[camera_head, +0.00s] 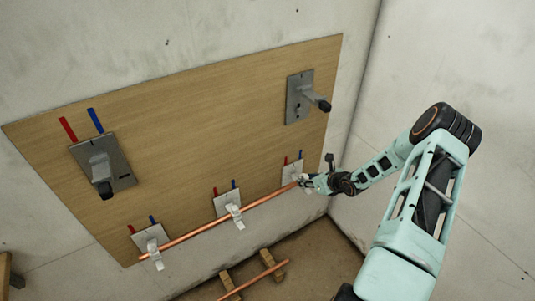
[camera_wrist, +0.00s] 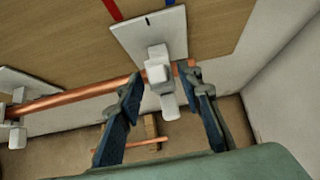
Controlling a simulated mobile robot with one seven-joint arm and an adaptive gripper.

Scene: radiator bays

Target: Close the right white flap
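The right white flap (camera_wrist: 169,106) hangs down from a white clip (camera_wrist: 157,68) on a pale wall plate (camera_wrist: 142,38). The flap looks open, pointing downward. My gripper (camera_wrist: 165,80) is open, with one blue-padded finger on each side of the clip and flap. I cannot tell whether either finger touches them. A copper pipe (camera_wrist: 80,94) runs across to this clip and passes behind my left finger. In the head view my gripper (camera_head: 306,181) is at the right plate (camera_head: 293,171) and hides most of the clip and flap.
The middle clip (camera_head: 235,216) and left clip (camera_head: 153,252) sit along the same pipe. Two grey brackets with dark-tipped arms, one left (camera_head: 103,171) and one right (camera_head: 305,97), stick out above. Another pipe (camera_head: 255,278) lies on wooden blocks below. A side wall (camera_wrist: 285,75) stands close on the right.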

